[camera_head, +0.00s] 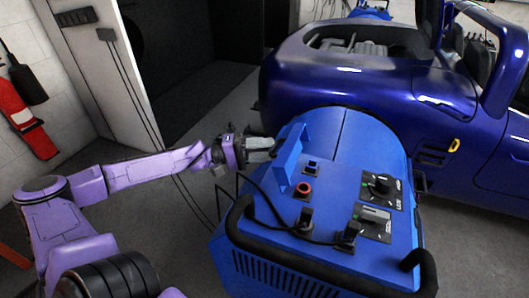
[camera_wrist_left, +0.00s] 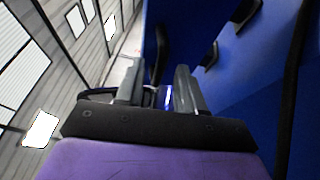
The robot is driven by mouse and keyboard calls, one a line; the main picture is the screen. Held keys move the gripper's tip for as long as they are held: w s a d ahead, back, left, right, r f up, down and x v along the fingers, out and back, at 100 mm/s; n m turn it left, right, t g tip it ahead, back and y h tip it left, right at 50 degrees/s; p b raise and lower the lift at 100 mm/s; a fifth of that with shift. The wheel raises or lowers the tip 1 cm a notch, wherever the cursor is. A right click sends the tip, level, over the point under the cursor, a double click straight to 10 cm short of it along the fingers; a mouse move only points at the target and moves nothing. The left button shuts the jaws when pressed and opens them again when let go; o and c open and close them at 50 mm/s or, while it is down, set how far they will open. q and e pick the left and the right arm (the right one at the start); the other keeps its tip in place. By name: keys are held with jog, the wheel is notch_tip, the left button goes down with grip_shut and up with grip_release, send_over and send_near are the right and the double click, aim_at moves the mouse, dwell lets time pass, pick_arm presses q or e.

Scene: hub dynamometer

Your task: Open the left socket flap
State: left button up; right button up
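The blue dynamometer console (camera_head: 340,185) stands in the middle of the head view. A blue plate (camera_head: 287,158) that looks like the left socket flap stands raised at the console's left side. My left gripper (camera_head: 262,148) is just left of this plate, fingers pointing at it; I cannot tell whether they touch it. In the left wrist view the two grey fingers (camera_wrist_left: 158,88) are apart, with no object clearly held between them. My right gripper is not in view.
A red round button (camera_head: 304,188), a knob panel (camera_head: 381,188), black plugs with cables (camera_head: 347,236) and a black bar handle (camera_head: 300,262) are on the console. A blue car (camera_head: 380,85) stands behind.

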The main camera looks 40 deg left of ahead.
aim_at(283, 153)
pick_arm(q)
grip_shut()
jog(key=d+r+y+p, duration=0.1)
jog(key=p, duration=0.2)
jog(key=m+g+y+p, duration=0.1)
jog(key=p, duration=0.2)
jog(key=shift+w+d+r+p, duration=0.2)
jog(key=shift+d+r+p, duration=0.15)
jog(key=shift+r, duration=0.05)
grip_release()
